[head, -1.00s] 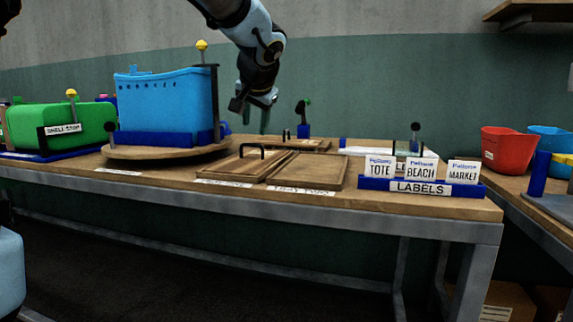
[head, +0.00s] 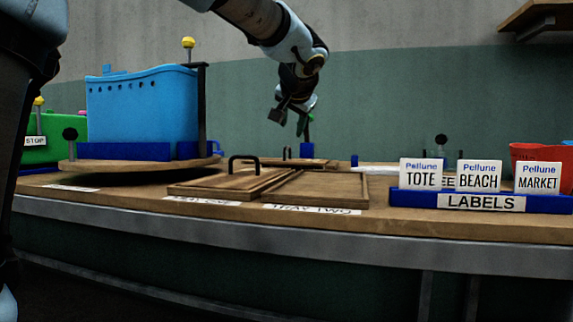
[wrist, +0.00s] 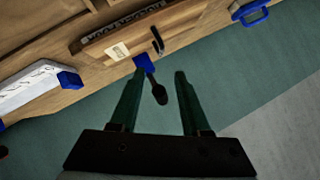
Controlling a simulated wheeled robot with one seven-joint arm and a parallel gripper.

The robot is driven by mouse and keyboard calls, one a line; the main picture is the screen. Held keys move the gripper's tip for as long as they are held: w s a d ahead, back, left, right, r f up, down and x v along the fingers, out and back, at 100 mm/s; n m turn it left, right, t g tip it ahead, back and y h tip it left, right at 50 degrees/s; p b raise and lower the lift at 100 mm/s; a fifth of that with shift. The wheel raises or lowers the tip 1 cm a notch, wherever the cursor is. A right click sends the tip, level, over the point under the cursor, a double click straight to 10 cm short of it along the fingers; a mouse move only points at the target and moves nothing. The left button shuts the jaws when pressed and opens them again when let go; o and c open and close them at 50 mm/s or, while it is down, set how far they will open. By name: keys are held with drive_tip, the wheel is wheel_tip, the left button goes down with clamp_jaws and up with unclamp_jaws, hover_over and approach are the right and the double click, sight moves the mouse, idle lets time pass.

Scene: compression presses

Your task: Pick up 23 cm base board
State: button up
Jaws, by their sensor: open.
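I cannot read which is the 23 cm base board. In the wrist view a wooden board (wrist: 183,27) with a cream label, a dark lettered strip and a black handle lies near the table edge. My gripper (head: 300,128) is open and empty, above the back of the table. Its two green fingers (wrist: 158,80) show in the wrist view, apart from the board.
A blue tub (head: 143,108) stands on a round wooden turntable (head: 130,165) at the left. A blue label holder (head: 480,202) with three cards stands at the front right. A black-knobbed post on a blue block (wrist: 144,63) stands beside the board in the wrist view.

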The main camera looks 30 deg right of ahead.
sight(284, 161)
drive_tip(key=b+x, duration=0.1)
drive_tip(key=x, duration=0.9)
drive_tip(key=shift+w+a, duration=0.1)
drive_tip(key=shift+w, duration=0.05)
clamp_jaws()
idle(0.4)
